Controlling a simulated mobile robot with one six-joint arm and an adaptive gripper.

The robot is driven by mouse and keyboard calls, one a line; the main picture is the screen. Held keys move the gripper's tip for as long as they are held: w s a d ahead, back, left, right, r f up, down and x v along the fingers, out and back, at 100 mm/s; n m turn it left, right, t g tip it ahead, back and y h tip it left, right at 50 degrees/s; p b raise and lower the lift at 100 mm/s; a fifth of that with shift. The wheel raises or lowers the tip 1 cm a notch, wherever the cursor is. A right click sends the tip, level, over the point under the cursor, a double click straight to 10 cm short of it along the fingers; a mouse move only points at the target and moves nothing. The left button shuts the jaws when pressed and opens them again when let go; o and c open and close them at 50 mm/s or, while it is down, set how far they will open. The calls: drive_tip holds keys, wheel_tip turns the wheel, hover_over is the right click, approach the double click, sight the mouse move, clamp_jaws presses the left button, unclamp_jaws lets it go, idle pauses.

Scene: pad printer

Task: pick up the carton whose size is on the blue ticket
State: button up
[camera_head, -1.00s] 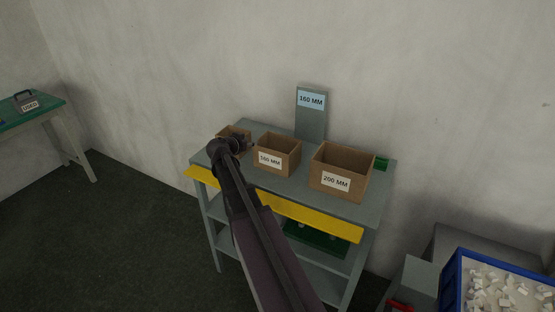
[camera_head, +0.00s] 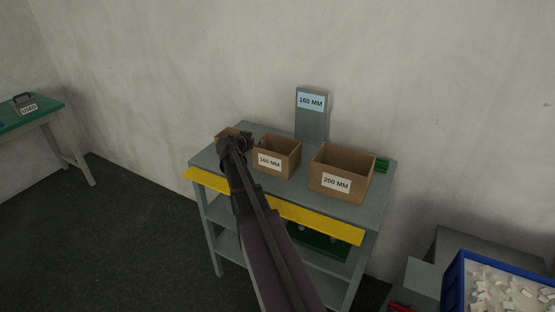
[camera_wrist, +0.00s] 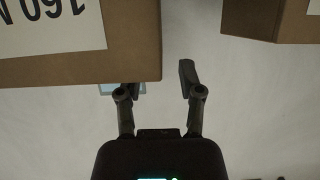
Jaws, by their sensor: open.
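The blue ticket (camera_head: 311,101) on a grey upright board reads 160 MM. A brown open carton labelled 160 MM (camera_head: 288,158) stands on the grey bench in front of it. In the wrist view this carton (camera_wrist: 130,42) shows upside down, close at upper left. My gripper (camera_head: 248,139) is at the carton's left end, near its rim. In the wrist view my gripper (camera_wrist: 157,82) is open and empty, with the carton's side edge lying between the two fingers across the picture. I cannot tell whether a finger touches it.
A larger 200 MM carton (camera_head: 353,165) stands to the right. A smaller carton (camera_head: 226,133) at left is partly hidden by my arm, its label unseen. A yellow strip (camera_head: 310,217) runs along the bench front. A blue-rimmed bin (camera_head: 456,275) of white pieces is at lower right.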

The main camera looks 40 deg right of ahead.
drive_tip(key=shift+b+x, duration=0.4)
drive_tip(key=shift+x, duration=1.05)
clamp_jaws()
